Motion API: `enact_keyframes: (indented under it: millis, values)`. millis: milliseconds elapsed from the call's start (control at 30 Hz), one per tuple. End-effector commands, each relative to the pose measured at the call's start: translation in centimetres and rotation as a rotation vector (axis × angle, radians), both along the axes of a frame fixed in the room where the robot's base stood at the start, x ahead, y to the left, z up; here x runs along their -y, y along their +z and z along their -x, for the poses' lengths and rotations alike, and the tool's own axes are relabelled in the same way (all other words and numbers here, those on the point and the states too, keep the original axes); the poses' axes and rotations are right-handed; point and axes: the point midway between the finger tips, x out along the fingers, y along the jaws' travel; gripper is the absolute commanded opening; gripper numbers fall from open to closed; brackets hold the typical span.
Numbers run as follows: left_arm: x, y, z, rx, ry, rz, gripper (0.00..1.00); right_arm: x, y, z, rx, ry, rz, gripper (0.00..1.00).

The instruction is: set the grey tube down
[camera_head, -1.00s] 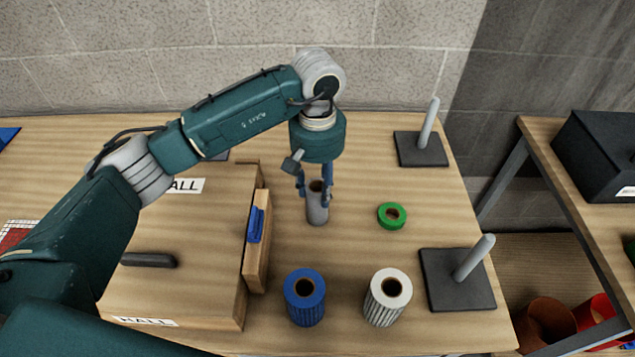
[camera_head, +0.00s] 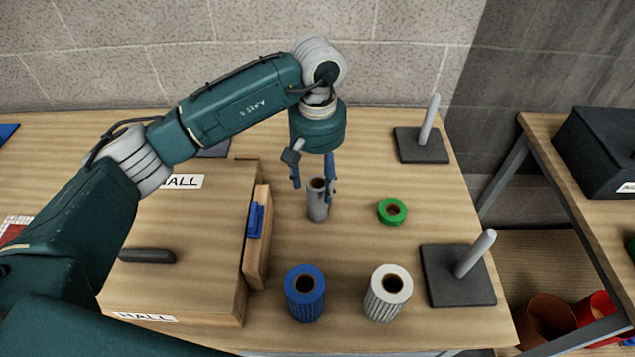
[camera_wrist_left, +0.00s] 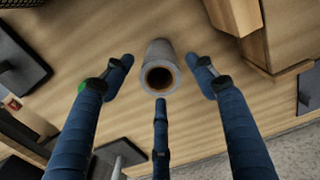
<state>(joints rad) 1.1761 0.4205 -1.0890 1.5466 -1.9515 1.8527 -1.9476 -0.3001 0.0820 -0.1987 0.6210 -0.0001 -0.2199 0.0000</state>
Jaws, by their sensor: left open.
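The grey tube (camera_head: 317,203) stands upright on the wooden table, its hollow top facing up. It also shows between the fingers in the left wrist view (camera_wrist_left: 160,66). My left gripper (camera_head: 313,192) is open, its blue fingers spread around the tube's upper part and apart from it. In the left wrist view the fingers (camera_wrist_left: 160,85) show clear gaps on both sides of the tube. My right gripper is not in view.
A green ring (camera_head: 392,212) lies right of the tube. A blue roll (camera_head: 305,307) and a white roll (camera_head: 384,305) stand in front. Two posts on dark bases (camera_head: 420,148) (camera_head: 458,290) stand at the right. A wooden box (camera_head: 190,240) with a blue-handled side is close on the left.

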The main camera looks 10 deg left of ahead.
Motion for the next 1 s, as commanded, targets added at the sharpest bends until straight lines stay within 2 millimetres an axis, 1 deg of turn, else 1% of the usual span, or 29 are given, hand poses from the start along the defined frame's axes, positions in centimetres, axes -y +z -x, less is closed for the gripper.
enact_keyframes:
  millis: [33,200,300,433,500,700,1000]
  values:
    - [0.0,0.6,-0.1,0.007,0.000,0.000,0.57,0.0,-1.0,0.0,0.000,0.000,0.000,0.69]
    - [0.0,4.5,-0.2,0.008,0.001,-0.001,0.57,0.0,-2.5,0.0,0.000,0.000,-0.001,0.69]
    - [0.0,6.6,-0.1,0.006,0.001,0.000,0.57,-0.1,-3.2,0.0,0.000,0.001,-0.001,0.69]
    - [-0.1,8.9,-0.1,0.005,0.000,-0.001,0.57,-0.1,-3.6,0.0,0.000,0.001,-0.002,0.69]
    - [0.0,9.7,-0.1,0.004,0.000,-0.001,0.57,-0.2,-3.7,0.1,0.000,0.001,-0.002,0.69]
    - [0.0,10.6,0.0,0.001,0.000,-0.001,0.57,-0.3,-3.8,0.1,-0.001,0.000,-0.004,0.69]
    - [0.0,10.6,0.0,0.001,0.000,-0.001,0.57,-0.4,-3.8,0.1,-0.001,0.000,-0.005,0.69]
